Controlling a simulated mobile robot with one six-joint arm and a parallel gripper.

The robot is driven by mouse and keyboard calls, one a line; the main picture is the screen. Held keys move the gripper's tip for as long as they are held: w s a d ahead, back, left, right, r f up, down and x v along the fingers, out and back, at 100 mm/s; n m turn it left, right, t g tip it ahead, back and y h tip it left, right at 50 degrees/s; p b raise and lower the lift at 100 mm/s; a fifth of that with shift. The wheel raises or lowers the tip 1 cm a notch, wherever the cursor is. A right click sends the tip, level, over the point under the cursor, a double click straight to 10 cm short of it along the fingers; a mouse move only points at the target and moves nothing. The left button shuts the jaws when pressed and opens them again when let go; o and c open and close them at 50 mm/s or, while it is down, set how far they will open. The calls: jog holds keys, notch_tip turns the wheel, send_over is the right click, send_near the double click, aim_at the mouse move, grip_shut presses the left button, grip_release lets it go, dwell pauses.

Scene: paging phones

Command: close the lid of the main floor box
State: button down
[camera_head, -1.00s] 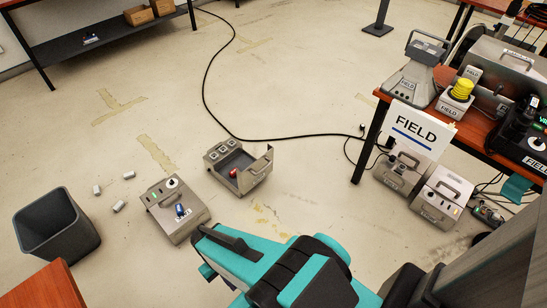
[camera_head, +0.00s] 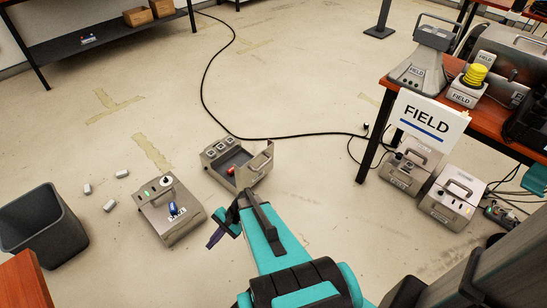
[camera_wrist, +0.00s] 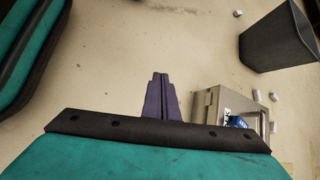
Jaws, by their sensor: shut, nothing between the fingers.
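An open grey floor box (camera_head: 222,166) stands on the floor with its hinged lid (camera_head: 260,163) raised on the right side. A red object (camera_head: 231,171) is inside it. I cannot read a name on it. In the wrist view the fingers (camera_wrist: 160,77) are together over bare floor.
A dark bin (camera_head: 40,228) and several small pale cylinders (camera_head: 109,205) are on the left. A black cable (camera_head: 290,135) runs behind the open box. Grey boxes (camera_head: 447,200) stand under the table with the FIELD sign (camera_head: 428,119). The floor behind the open box is mostly clear.

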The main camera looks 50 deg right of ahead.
aim_at(268, 147)
jog(key=w+d+m+t+h+b, duration=0.1)
jog(key=w+d+m+t+b, duration=0.25)
jog(key=d, duration=0.55)
jog(key=w+d+f+m+t+b, duration=0.1)
jog(key=w+d+m+t+b, duration=0.2)
jog(key=d, duration=0.6)
jog(key=w+d+m+t+h+b, duration=0.15)
jog(key=d+m+t, duration=0.3)
jog(key=d, duration=0.45)
jog(key=s+d+r+m+t+h+b, duration=0.1)
jog(key=s+d+m+t+h+b, duration=0.1)
jog(key=d, duration=1.1)
jog(key=s+d+r+m+t+h+b, duration=0.2)
jog(key=s+d+m, duration=0.4)
jog(key=d, duration=0.7)
jog(key=shift+s+r+m+t+h+b, duration=0.2)
jog(key=shift+m+t+h+b, duration=0.4)
jog(key=shift+h+b, duration=0.65)
jog(key=w+b, duration=0.2)
jog(key=w, duration=0.4)
jog(key=w+b, duration=0.2)
jog(key=w, duration=0.5)
jog(key=shift+w+d+r, duration=0.1)
jog(key=shift+w+d, duration=0.1)
jog(key=shift+w, duration=0.05)
jog(key=shift+w+r, duration=0.1)
jog(key=shift+w, duration=0.1)
